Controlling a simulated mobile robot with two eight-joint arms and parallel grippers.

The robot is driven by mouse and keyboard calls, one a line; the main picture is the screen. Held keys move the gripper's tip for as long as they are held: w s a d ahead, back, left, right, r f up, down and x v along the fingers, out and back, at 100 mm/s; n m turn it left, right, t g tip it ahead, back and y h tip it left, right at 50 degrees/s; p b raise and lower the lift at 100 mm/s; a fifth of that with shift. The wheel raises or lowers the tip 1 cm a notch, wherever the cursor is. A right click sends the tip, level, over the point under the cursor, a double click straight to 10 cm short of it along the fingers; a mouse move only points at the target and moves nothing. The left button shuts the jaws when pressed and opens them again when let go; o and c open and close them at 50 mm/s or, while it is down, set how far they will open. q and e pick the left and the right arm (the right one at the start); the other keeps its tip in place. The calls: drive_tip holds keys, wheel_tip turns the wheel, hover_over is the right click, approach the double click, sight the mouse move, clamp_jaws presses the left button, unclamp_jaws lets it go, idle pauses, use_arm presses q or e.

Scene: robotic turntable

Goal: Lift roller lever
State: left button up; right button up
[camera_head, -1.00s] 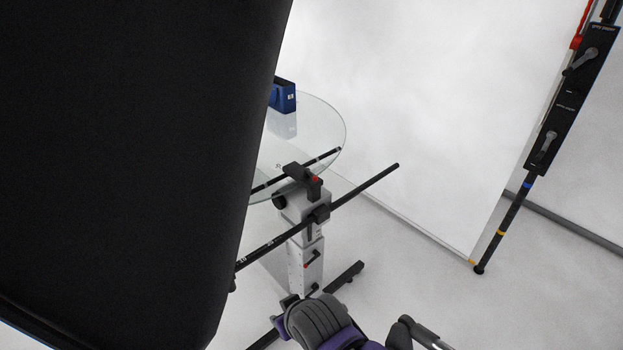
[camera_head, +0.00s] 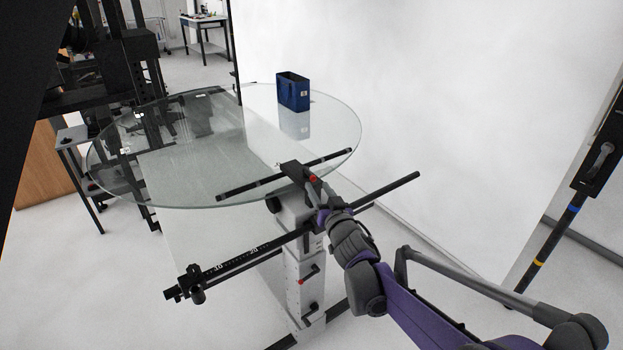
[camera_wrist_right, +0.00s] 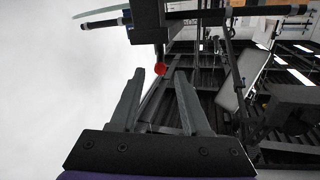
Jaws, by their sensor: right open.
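The lever (camera_head: 296,171) is a black piece with a red knob at the near edge of the glass turntable, above the grey stand. In the right wrist view the red knob (camera_wrist_right: 160,69) shows just beyond and between the fingertips, beneath a black block (camera_wrist_right: 147,20). My right gripper (camera_head: 322,205) is beside the lever at the top of the stand, partly hidden by its own wrist. In the wrist view its two fingers (camera_wrist_right: 159,77) are apart with nothing between them. I cannot tell whether they touch the lever. My left gripper is not in view.
The round glass turntable (camera_head: 205,160) carries a blue box (camera_head: 293,92). A black graduated rod (camera_head: 235,262) crosses the grey stand (camera_head: 304,270). A white backdrop (camera_head: 430,90) stands behind, and a dark pole (camera_head: 556,235) is at the right.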

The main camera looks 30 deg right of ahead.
sight(314, 181)
drive_tip(key=x, duration=0.6)
drive_tip(key=shift+w, duration=0.25)
clamp_jaws()
